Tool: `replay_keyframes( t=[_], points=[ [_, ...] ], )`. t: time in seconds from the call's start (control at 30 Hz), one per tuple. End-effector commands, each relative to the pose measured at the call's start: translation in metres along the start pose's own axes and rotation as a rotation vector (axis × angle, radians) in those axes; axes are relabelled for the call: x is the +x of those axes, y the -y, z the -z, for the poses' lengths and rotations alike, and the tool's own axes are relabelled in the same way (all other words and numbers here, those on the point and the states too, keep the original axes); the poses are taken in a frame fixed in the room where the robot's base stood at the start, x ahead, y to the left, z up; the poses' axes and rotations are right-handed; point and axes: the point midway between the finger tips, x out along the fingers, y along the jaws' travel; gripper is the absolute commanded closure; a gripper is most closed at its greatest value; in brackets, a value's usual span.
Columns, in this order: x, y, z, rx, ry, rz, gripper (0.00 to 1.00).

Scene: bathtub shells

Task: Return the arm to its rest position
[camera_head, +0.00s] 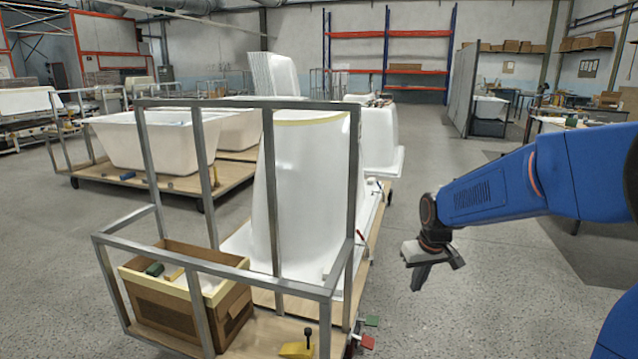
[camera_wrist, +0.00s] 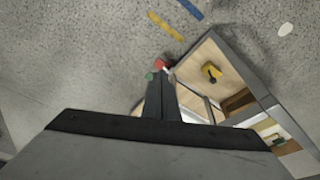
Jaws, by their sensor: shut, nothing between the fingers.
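My blue arm (camera_head: 500,190) reaches in from the right side of the head view. My gripper (camera_head: 420,279) hangs at its end, pointing down over open floor, right of the nearest trolley and apart from it. The gripper is shut and empty. In the wrist view, the dark fingers of my gripper (camera_wrist: 158,97) are together, above the floor beside the trolley's corner.
A metal-railed trolley (camera_head: 215,268) stands close on the left, carrying a cardboard box (camera_head: 185,312) and a white tub shell (camera_head: 305,185). Red (camera_head: 367,342) and green (camera_head: 372,321) pedals stick out at its corner. Grey floor (camera_head: 490,290) is clear below my arm.

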Motion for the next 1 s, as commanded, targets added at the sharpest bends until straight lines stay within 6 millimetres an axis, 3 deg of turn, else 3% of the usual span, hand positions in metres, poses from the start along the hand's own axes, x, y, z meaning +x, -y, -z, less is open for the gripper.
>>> replay_keyframes(
  t=[0.2, 0.5, 1.0],
  points=[
    [-0.047, 0.004, -0.047, 0.03, -0.033, -0.009, 1.0],
    [-0.095, 0.011, -0.116, 0.072, -0.071, -0.019, 1.0],
    [-0.136, 0.025, -0.237, 0.142, -0.137, -0.036, 1.0]
  ],
)
